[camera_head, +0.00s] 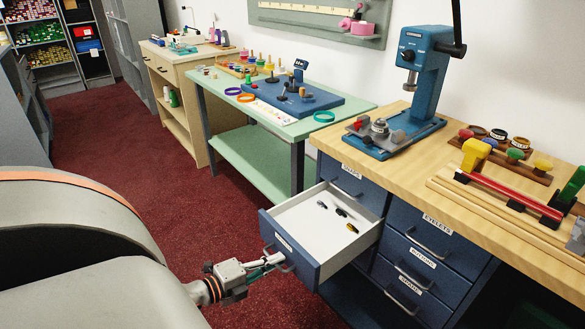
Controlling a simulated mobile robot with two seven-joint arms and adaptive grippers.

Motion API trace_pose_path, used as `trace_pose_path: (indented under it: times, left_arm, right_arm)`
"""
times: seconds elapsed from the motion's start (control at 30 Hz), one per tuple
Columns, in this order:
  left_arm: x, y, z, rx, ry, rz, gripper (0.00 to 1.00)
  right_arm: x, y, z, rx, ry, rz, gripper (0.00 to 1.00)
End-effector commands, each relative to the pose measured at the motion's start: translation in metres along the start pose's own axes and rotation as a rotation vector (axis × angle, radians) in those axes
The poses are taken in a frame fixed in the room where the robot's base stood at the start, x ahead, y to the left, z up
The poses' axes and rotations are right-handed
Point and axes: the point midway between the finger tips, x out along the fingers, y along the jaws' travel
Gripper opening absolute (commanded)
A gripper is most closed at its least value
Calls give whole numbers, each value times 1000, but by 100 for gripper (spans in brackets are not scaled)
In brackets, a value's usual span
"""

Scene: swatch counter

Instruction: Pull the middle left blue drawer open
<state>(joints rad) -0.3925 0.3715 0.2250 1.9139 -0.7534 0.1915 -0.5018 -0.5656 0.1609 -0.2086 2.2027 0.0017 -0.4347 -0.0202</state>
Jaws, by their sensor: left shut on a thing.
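The middle left blue drawer (292,248) is pulled out of the cabinet under the wooden worktop. Its white inside shows, with a few small dark and yellow items (342,213) lying on its floor. My left gripper (277,260) is at the drawer's front, shut on its handle. The handle is mostly hidden by the fingers. The closed drawer (347,182) above it also has a metal handle. My right gripper is out of view.
Three closed blue drawers, including a labelled one (425,237), are at the right. A blue press (425,75) stands on the wooden worktop (480,215). A green table (260,170) stands behind the open drawer. Red carpet (150,185) lies clear to the left.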

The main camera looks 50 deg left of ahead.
Motion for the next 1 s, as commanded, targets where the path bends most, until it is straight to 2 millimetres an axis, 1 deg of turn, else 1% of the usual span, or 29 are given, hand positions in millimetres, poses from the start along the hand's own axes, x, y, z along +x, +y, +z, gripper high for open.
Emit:
trace_pose_path:
  times: [0.03,0.1,0.2,0.33,0.5,0.8,0.83,1.0]
  left_arm:
    - [-10,2,1,-1,-3,2,0]
    - [-19,4,1,-1,-3,1,0]
    - [-30,6,1,-1,-3,0,0]
    - [-39,8,1,0,-2,0,0]
    - [-42,8,0,1,-1,-2,0]
    - [-42,8,0,0,-1,-2,0]
    - [-42,8,0,0,-1,-2,13]
    - [-42,8,0,0,0,-2,13]
  right_arm:
    - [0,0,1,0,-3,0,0]
    - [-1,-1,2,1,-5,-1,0]
    - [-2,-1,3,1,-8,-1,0]
    - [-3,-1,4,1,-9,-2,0]
    - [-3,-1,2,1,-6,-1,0]
    - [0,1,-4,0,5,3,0]
    - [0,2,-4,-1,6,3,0]
    - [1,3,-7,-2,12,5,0]
